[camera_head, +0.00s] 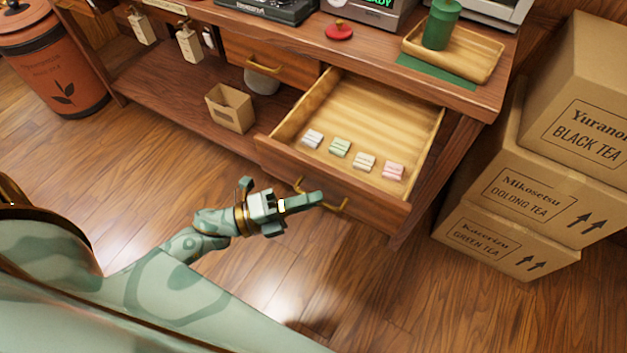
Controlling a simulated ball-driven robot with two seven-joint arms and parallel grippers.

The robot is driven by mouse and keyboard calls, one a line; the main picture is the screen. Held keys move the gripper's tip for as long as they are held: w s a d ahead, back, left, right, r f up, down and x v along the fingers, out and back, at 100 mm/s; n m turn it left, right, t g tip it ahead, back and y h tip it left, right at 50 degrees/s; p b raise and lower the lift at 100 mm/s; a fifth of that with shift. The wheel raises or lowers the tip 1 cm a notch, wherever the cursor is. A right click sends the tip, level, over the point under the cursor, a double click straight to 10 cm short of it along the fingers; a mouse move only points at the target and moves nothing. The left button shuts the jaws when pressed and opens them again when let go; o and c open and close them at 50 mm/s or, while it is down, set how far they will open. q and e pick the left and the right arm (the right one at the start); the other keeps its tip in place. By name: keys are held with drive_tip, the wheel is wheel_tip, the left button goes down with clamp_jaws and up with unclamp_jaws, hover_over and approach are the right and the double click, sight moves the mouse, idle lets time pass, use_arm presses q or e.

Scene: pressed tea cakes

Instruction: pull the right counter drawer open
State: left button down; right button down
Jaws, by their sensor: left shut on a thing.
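The right counter drawer (385,112) stands pulled out from the counter, its pale wooden inside showing. Several small wrapped packets lie in it in a row near the front: white (313,138), green (340,147), cream (364,162) and pink (393,171). A brass handle (343,207) is on the drawer's dark front (372,216). My left gripper (312,199) is at this handle, shut on it; its fingers hide the handle's middle. My right gripper is not in view.
A closed drawer (270,62) is to the left. A small open box (231,108) stands on the lower shelf (180,98). Stacked cartons (520,200) stand right of the drawer. A tray (470,55) with a green canister (441,24) is on the counter. Floor before the drawer is clear.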

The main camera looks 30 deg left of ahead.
use_arm(q)
drive_tip(key=shift+s, duration=0.75)
drive_tip(key=c, duration=1.5)
unclamp_jaws()
drive_tip(key=v, duration=1.6)
drive_tip(key=shift+a+f+p, duration=0.15)
drive_tip(key=shift+a+p, duration=0.05)
drive_tip(key=shift+p, duration=0.15)
